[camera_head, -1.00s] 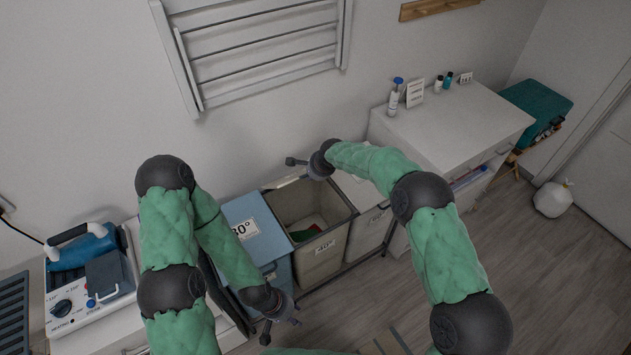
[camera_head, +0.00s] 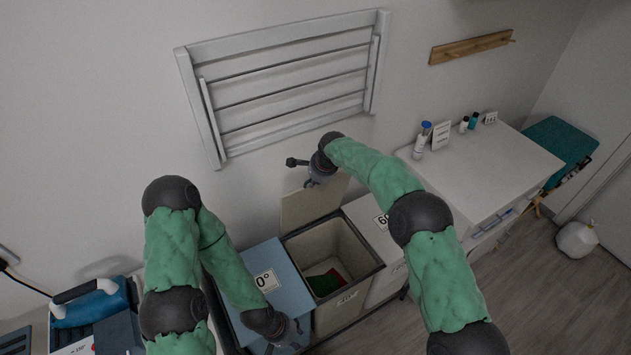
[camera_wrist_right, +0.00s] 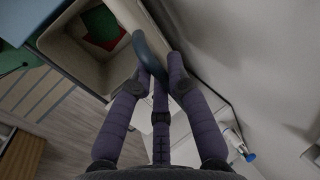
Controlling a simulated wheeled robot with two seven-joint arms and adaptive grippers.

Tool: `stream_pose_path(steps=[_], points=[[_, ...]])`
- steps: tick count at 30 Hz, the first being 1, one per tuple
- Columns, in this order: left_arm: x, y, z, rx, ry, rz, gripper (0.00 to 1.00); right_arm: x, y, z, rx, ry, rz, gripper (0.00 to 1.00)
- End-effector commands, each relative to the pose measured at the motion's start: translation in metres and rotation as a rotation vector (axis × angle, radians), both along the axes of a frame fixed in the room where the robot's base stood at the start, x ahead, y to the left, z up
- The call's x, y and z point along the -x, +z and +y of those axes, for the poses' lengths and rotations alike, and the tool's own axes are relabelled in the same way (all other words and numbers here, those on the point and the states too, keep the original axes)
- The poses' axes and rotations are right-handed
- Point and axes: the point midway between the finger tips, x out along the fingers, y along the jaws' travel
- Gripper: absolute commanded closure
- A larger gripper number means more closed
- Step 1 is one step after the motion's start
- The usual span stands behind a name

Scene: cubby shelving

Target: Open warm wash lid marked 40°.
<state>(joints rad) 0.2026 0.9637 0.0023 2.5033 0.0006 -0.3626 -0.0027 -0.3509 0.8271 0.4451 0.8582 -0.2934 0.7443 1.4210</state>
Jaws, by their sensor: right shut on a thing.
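The 40° bin (camera_head: 348,312) is the middle one of three, beige with a dark rim. Its pale lid (camera_head: 299,208) stands raised at the back, nearly upright, leaving the bin open. Red and green cloth (camera_head: 328,281) lies inside; it also shows in the right wrist view (camera_wrist_right: 103,29). My right gripper (camera_head: 314,178) is at the top of the raised lid. In the right wrist view its fingers (camera_wrist_right: 158,72) are shut on a dark curved handle (camera_wrist_right: 149,55). My left gripper (camera_head: 285,341) is low in front of the blue bin; its jaws are unclear.
A blue-lidded bin (camera_head: 262,267), its label partly covered, stands left of the open bin. A white-lidded bin (camera_head: 365,228) stands right. A slatted wall rack (camera_head: 290,78) hangs behind the raised lid. A white cabinet (camera_head: 475,175) holds bottles at right.

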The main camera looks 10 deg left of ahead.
Motion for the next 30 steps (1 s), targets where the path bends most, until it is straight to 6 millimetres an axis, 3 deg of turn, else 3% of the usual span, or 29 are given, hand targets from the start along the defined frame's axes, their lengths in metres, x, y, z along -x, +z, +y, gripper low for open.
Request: stream_pose_path(steps=[12, 13, 15, 25, 30], points=[[0.000, 0.000, 0.000, 0.000, 0.000, 0.001, 0.60, -0.001, 0.002, 0.001, -0.003, 0.000, -0.005, 1.00], [0.000, 0.000, 0.000, 0.000, 0.000, 0.001, 0.60, -0.001, 0.002, 0.001, -0.002, 0.001, -0.006, 0.78], [0.000, 0.000, 0.000, 0.000, 0.000, 0.001, 0.60, -0.001, 0.002, 0.001, -0.003, 0.000, -0.005, 0.58], [0.000, 0.000, 0.000, 0.000, 0.000, 0.000, 0.60, -0.001, 0.002, 0.000, -0.002, 0.000, -0.004, 0.58], [0.000, 0.000, 0.000, 0.000, 0.000, 0.000, 0.60, 0.003, 0.016, -0.003, -0.003, 0.000, -0.006, 0.58]])
